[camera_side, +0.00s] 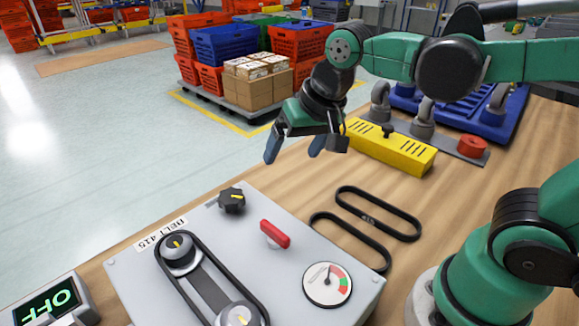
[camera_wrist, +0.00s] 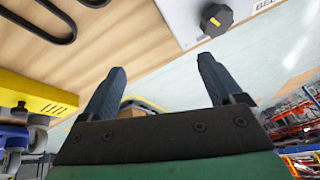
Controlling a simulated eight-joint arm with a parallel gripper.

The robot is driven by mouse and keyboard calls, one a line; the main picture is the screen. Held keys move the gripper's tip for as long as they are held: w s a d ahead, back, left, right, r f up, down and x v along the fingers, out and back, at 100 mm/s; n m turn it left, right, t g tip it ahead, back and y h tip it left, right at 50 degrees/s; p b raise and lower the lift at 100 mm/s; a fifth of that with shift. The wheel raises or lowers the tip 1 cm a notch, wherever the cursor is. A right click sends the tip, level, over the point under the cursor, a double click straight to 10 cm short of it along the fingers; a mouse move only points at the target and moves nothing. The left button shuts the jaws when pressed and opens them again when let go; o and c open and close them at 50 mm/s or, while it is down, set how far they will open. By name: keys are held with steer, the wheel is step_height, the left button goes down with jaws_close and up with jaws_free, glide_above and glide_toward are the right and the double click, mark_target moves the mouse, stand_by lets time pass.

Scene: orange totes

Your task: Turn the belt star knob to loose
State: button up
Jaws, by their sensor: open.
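The black star knob (camera_side: 232,200) with a yellow mark sits at the back left of the grey belt panel (camera_side: 215,308). In the wrist view the knob (camera_wrist: 216,19) shows at the top, beyond the fingertips and to the right of the middle between them. My gripper (camera_side: 293,153) is open and empty, above and behind the panel, clear of the knob. Its two dark blue fingers also show spread apart in the wrist view (camera_wrist: 162,78). Any markings for loose or tight are too small to tell.
The panel carries a red handle (camera_side: 275,234), a gauge (camera_side: 327,285) and a belt on pulleys (camera_side: 180,252). Two spare belts (camera_side: 378,213) lie on the wooden table. A yellow box (camera_side: 390,150) stands behind them. A display reading OFF (camera_side: 48,304) is at the front left.

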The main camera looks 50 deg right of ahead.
mark_target(231, 195)
steer(key=w+a+m+g, duration=0.1)
steer(key=w+a+m, duration=0.1)
steer(key=w+a+m+g, duration=0.2)
steer(key=a+m, duration=0.1)
steer(key=w+a+f+m+g, duration=0.1)
steer(key=w+a+m, duration=0.1)
steer(key=shift+a, duration=0.2)
steer(key=shift+w+a+f+m+g+h, duration=0.1)
steer(key=shift+a+m+g+h, duration=0.2)
steer(key=shift+m, duration=0.2)
steer(key=shift+a+f, duration=0.15)
steer(key=shift+f, duration=2.75)
steer(key=c, duration=1.3)
steer(key=shift+o, duration=0.3)
